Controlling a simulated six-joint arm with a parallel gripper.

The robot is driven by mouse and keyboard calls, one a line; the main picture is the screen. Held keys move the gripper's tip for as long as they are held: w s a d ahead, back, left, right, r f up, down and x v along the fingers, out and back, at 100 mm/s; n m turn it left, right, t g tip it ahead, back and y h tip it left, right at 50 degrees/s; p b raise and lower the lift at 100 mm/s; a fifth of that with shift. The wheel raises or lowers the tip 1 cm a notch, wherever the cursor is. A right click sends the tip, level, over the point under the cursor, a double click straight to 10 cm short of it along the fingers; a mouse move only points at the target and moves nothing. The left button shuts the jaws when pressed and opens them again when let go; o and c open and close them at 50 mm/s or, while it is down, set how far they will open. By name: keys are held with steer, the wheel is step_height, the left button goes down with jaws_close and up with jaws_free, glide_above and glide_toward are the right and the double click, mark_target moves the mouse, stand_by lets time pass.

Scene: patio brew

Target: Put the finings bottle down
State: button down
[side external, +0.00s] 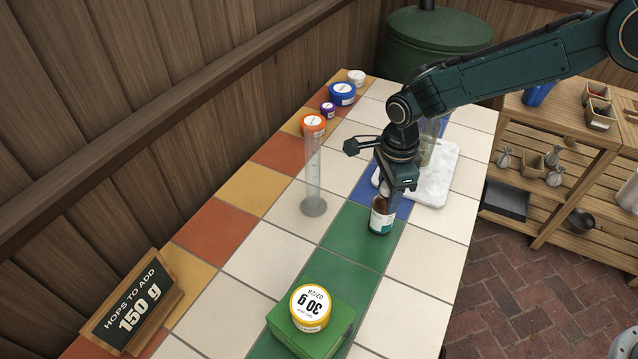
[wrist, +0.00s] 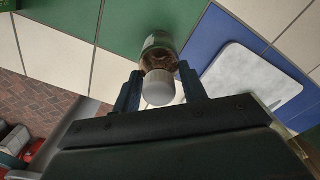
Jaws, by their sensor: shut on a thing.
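The finings bottle (side external: 382,216) is a small brown bottle with a white and teal label. My gripper (side external: 391,194) is shut on it from above. The bottle is upright at the far end of the green tiles, by the edge of the blue tile. I cannot tell whether its base touches the tile. In the wrist view, the bottle (wrist: 159,52) with its white cap shows between the two fingers of my gripper (wrist: 160,90).
A clear measuring cylinder (side external: 313,180) stands to the left. A white board (side external: 436,178) with a glass vessel lies behind right. Several lidded tubs line the back left. A hops sign (side external: 130,308) stands front left.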

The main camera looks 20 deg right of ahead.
steer(key=shift+f, duration=0.1)
steer(key=c, duration=0.7)
jaws_free()
step_height(320, 180, up, 12)
steer(key=shift+f, duration=0.25)
steer(key=shift+r, duration=0.3)
